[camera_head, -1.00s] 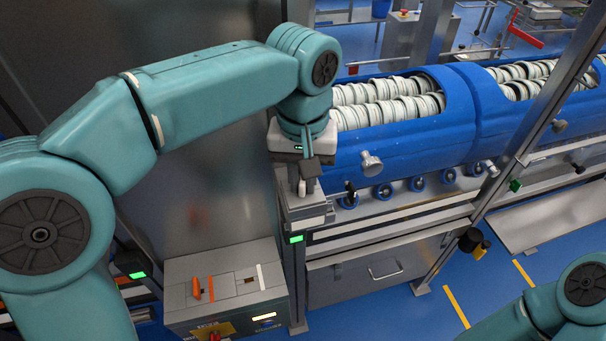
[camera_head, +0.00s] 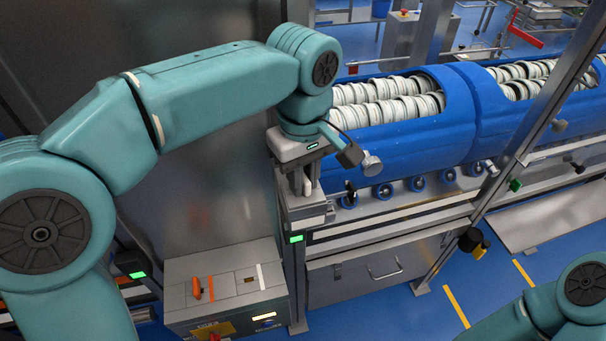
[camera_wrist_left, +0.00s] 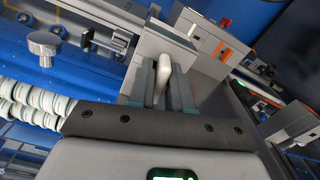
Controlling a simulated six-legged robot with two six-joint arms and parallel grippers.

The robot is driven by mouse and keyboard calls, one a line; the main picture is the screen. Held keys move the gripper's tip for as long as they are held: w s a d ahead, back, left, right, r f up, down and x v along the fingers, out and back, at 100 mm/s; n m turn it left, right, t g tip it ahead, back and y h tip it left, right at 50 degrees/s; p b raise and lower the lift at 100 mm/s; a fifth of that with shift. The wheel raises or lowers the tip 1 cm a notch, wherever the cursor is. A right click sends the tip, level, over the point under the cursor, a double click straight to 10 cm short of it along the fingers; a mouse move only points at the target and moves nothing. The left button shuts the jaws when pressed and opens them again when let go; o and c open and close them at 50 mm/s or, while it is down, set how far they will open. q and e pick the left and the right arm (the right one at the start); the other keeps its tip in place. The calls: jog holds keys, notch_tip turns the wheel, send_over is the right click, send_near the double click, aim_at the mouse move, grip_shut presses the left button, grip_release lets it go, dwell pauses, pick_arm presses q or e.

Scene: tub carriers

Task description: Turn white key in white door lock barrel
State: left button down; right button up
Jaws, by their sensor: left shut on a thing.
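My left gripper (camera_head: 303,186) points down over the grey block (camera_head: 303,210) at the near left end of the blue tubs. The left wrist view shows its two grey fingers (camera_wrist_left: 162,88) shut on the pale grip of the white key (camera_wrist_left: 164,70). The key's far end meets the grey block (camera_wrist_left: 180,42). The lock barrel is hidden behind the key and fingers, so I cannot tell how deep the key sits. A white strip (camera_head: 308,223) marks the block's front. Only my right arm's links show at the lower right; its gripper is out of view.
A grey box (camera_head: 225,290) below holds an orange key (camera_head: 197,288) beside an orange stripe, and a white stripe. Blue tubs (camera_head: 400,140) with pale rings lie right of the gripper, with a metal knob (camera_head: 371,164) close by. A steel panel (camera_head: 200,190) stands left.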

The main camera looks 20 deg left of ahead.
pick_arm(q)
jog(key=shift+f, duration=0.1)
jog(key=shift+m, duration=0.9)
jog(key=c, duration=1)
grip_release()
